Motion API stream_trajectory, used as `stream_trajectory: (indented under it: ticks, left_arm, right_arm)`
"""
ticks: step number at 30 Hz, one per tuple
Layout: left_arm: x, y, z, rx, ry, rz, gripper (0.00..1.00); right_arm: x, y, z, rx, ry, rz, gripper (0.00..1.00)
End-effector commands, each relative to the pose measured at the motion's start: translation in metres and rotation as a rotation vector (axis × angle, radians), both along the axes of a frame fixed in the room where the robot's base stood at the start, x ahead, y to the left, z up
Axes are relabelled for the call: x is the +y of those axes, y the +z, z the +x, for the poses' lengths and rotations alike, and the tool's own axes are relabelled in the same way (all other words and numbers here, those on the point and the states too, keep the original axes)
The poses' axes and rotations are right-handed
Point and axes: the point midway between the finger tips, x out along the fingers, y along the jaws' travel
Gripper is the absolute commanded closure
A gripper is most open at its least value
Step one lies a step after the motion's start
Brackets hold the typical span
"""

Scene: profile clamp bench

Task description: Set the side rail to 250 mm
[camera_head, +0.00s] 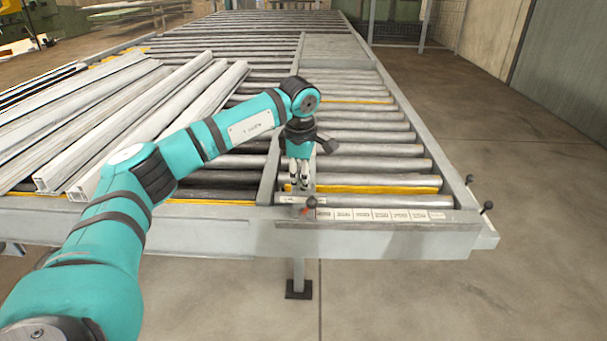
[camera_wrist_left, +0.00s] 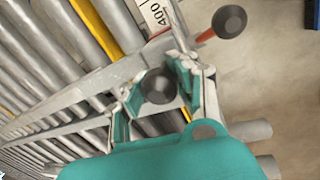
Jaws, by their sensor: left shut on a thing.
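The side rail (camera_head: 268,178) is a long grey bar running away from me across the rollers, left of the scale strip. It also shows in the wrist view (camera_wrist_left: 75,97). My left gripper (camera_head: 302,183) is over its near end, pointing down. In the wrist view the left gripper (camera_wrist_left: 158,82) is shut around a dark round knob (camera_wrist_left: 160,86). Beside it is a red-orange lever (camera_wrist_left: 206,36) with a dark ball end; the lever's end (camera_head: 311,202) shows at the scale's left. The scale strip (camera_head: 380,214) shows 400 near the rail in the wrist view (camera_wrist_left: 160,16); its other numbers are too small to read.
White profiles (camera_head: 130,115) lie on the rollers at the left. Two dark-knobbed levers (camera_head: 487,206) stand at the bench's right corner. The rollers (camera_head: 375,164) between the rail and the right frame are clear. The concrete floor (camera_head: 500,120) at the right is free.

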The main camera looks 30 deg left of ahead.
Motion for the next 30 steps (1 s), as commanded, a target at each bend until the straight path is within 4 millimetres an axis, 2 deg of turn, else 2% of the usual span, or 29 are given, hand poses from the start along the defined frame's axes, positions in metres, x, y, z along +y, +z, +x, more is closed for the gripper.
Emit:
stream_trajectory:
  ticks: [5,8,11,18,21,25,30]
  left_arm:
    - [0.000,0.004,0.002,-0.009,-0.001,0.000,1.00]
    - [-0.007,0.005,0.007,-0.011,-0.003,0.000,1.00]
    - [-0.027,0.006,0.019,-0.013,-0.006,-0.003,1.00]
    - [-0.089,0.008,0.057,-0.018,-0.006,-0.006,1.00]
    - [-0.109,0.008,0.069,-0.017,-0.004,-0.006,1.00]
    - [-0.125,0.008,0.079,-0.018,-0.003,-0.006,1.00]
    - [-0.129,0.008,0.082,-0.018,-0.002,-0.004,1.00]
  right_arm:
    - [0.002,0.001,0.000,-0.001,-0.001,0.002,0.05]
    - [0.002,0.002,0.000,-0.001,-0.001,0.002,0.05]
    - [0.002,0.004,0.000,-0.001,-0.001,0.002,0.05]
    - [0.003,0.008,0.000,0.000,-0.002,0.003,0.05]
    - [0.003,0.009,0.000,0.000,-0.002,0.003,0.05]
    - [0.002,0.010,0.000,0.000,-0.001,0.002,0.05]
    - [0.001,0.010,0.000,0.000,-0.001,0.001,0.05]
